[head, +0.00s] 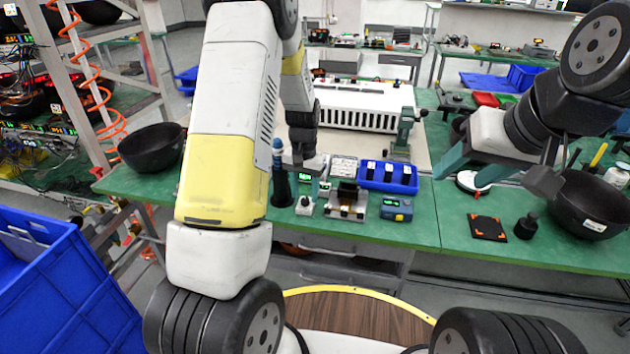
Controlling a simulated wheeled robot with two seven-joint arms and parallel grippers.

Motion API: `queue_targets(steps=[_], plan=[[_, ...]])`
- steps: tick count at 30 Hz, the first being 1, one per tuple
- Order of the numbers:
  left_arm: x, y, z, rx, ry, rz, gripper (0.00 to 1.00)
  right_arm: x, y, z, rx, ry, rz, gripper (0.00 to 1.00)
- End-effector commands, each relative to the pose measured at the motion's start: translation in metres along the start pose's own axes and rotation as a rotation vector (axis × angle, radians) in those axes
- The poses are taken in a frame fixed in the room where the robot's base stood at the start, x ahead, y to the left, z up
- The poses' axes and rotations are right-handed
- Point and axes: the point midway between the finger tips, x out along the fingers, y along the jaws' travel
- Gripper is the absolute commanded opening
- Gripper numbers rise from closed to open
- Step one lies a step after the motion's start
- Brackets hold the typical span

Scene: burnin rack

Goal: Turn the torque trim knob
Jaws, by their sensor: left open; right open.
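I cannot single out the torque trim knob for sure. Small devices stand near the front of the green bench (345,228): a white box with a small green-lit top (304,206), a metal fixture (347,203) and a blue box with a small display (397,209). A dark upright tool with a blue top (280,178) stands left of them. My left gripper (309,170) is open, pointing down above the white box and just right of the upright tool; its arm hides part of the bench. My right gripper (463,177) is open over the bench at the right, apart from these devices.
A blue bin with black parts (388,188) sits behind the devices. Black bowls stand left (152,148) and right (590,205). A dark square pad (487,228) and small black bottle (525,226) lie right. A white slotted unit (365,105) stands behind. A blue crate (60,280) is lower left.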

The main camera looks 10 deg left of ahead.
Motion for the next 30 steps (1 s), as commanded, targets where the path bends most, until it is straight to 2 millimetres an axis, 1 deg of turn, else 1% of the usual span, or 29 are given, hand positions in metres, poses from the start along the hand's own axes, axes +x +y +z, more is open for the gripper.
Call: queue_targets(steps=[1, 3, 6, 10, 14, 23, 25, 26, 28, 29, 30], plan=[[-0.011, 0.0, -0.001, 0.0, 0.005, 0.0, 0.45, 0.0, 0.0, 0.0, 0.0, 0.0, 0.0, 0.53], [-0.024, 0.0, -0.001, 0.0, 0.005, 0.0, 0.45, 0.0, 0.0, 0.0, 0.0, 0.0, 0.0, 0.53], [-0.04, 0.0, -0.001, -0.001, 0.005, 0.0, 0.45, 0.0, 0.0, 0.0, 0.0, 0.0, 0.0, 0.53], [-0.056, 0.0, -0.001, -0.001, 0.004, 0.0, 0.45, 0.0, 0.0, 0.0, 0.0, 0.0, 0.0, 0.53], [-0.062, 0.0, -0.001, 0.0, 0.002, 0.0, 0.45, 0.0, 0.0, 0.0, 0.0, 0.0, 0.0, 0.53], [-0.064, 0.0, 0.0, -0.001, 0.002, 0.0, 0.45, 0.0, 0.0, 0.0, 0.0, 0.0, 0.0, 0.53], [-0.069, 0.001, 0.002, -0.004, 0.011, 0.004, 0.45, 0.0, 0.0, 0.0, 0.0, 0.0, 0.0, 0.53], [-0.074, 0.001, 0.003, -0.006, 0.018, 0.007, 0.45, 0.0, 0.0, 0.0, 0.0, 0.0, 0.0, 0.53], [-0.091, 0.003, 0.009, -0.015, 0.043, 0.017, 0.45, 0.0, 0.0, 0.0, 0.0, 0.0, 0.0, 0.53], [-0.1, 0.005, 0.013, -0.02, 0.058, 0.024, 0.45, 0.0, 0.0, 0.0, 0.0, 0.0, 0.0, 0.53], [-0.115, 0.007, 0.019, -0.027, 0.081, 0.033, 0.45, 0.0, 0.0, 0.0, 0.0, 0.0, 0.0, 0.53]])
